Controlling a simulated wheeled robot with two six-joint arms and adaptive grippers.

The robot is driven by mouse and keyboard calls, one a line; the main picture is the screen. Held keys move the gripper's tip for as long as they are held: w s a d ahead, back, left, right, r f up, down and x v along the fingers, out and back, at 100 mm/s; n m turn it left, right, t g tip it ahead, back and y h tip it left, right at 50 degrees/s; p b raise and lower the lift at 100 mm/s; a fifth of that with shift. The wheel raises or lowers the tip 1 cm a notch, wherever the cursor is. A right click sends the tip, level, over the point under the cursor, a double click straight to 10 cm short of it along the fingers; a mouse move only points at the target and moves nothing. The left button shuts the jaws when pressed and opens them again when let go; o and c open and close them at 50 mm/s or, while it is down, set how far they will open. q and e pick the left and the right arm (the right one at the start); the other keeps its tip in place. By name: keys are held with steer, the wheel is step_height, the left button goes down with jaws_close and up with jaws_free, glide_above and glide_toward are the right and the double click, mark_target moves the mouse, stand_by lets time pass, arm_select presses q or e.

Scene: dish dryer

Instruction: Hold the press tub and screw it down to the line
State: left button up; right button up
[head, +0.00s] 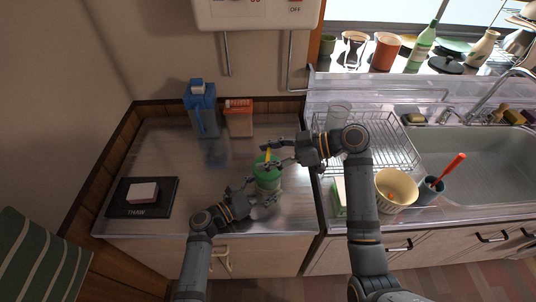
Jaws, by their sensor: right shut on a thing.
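The press tub (268,184) is a round green-topped tub standing upright on the steel counter, in the middle of the head view. A yellow screw handle (267,156) shows above its lid. My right gripper (270,158) comes from the right above the tub and is shut on the yellow handle. My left gripper (262,192) is low at the tub's near side, its fingers spread around the tub's wall. I cannot tell whether they touch it. The line on the tub is too small to make out, and the fingers partly hide the wall.
A blue jug (200,112) and a reddish box (239,120) stand behind. A dark thaw plate (120,199) with a pale pink block (143,193) lies left. A wire dish rack (385,140), a cream bowl (398,185) and the sink (470,165) are right. The counter's left middle is clear.

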steer(key=shift+m+t+h, duration=0.5)
steer(key=shift+m+t, duration=1)
steer(key=shift+t, duration=0.2)
steer(key=o, duration=1.2)
steer(key=v, duration=1.2)
steer(key=shift+f, duration=0.1)
